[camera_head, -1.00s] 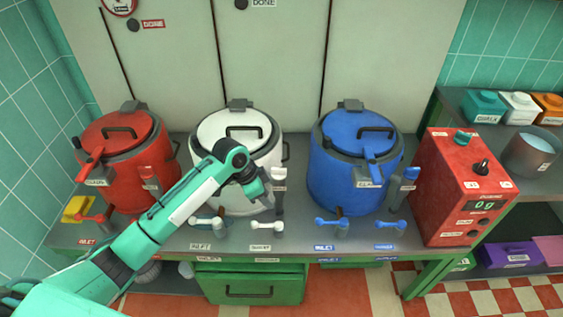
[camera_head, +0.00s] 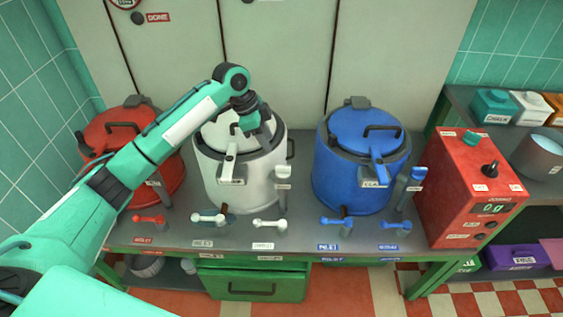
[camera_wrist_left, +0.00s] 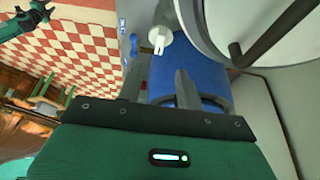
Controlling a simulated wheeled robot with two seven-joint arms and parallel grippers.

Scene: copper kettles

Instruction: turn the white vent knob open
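The white kettle (camera_head: 207,168) stands in the middle of the bench, its lid closed. Right of it is a grey post with a white top (camera_head: 283,171), likely the white vent knob; its label is too small to read. My left gripper (camera_head: 262,132) is above the right part of the white lid, apart from the post. In the left wrist view, one grey finger stands well off centre and nothing shows held, so the left gripper (camera_wrist_left: 160,85) looks open. A white forked fitting (camera_wrist_left: 160,38) shows beyond it.
The red kettle (camera_head: 165,178) stands left, partly behind my left arm, and the blue kettle (camera_head: 335,180) right. Small white handles (camera_head: 269,223) and blue handles line the front edge. A red control box (camera_head: 455,205) stands at the right end.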

